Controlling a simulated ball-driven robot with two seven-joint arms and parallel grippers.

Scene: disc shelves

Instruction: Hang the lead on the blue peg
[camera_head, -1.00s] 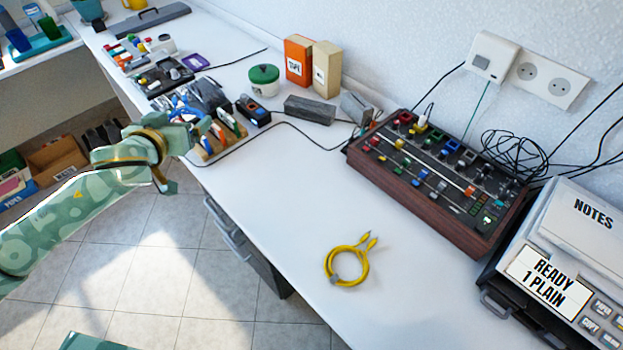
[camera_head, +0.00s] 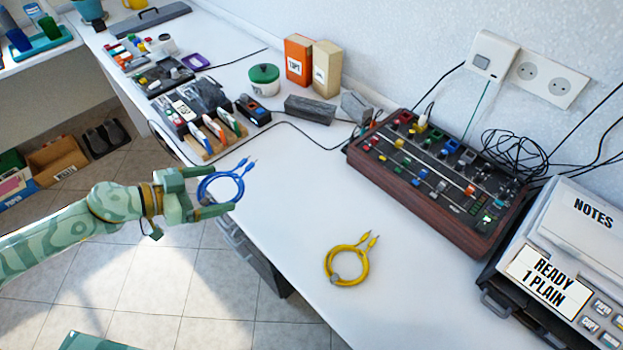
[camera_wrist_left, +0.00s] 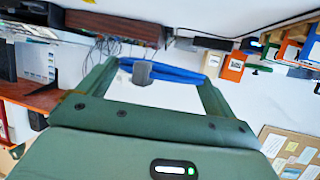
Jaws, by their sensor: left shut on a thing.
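A coiled blue lead (camera_head: 240,183) is held in my left gripper (camera_head: 222,190), out at the bench's front edge. The gripper is shut on it, with its two plugs pointing up and to the right. In the left wrist view the blue lead (camera_wrist_left: 178,73) lies across between the fingers, with a grey tie on it. A second, yellow lead (camera_head: 329,265) lies coiled on the white bench, apart from the gripper. I cannot make out a blue peg in these views. My right gripper is not in view.
A mixer with wooden sides (camera_head: 420,205) and a NOTES machine (camera_head: 575,225) stand at the right. A tool rack (camera_head: 215,152) and small boxes crowd the far left of the bench (camera_head: 280,215). The bench around the yellow lead is clear.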

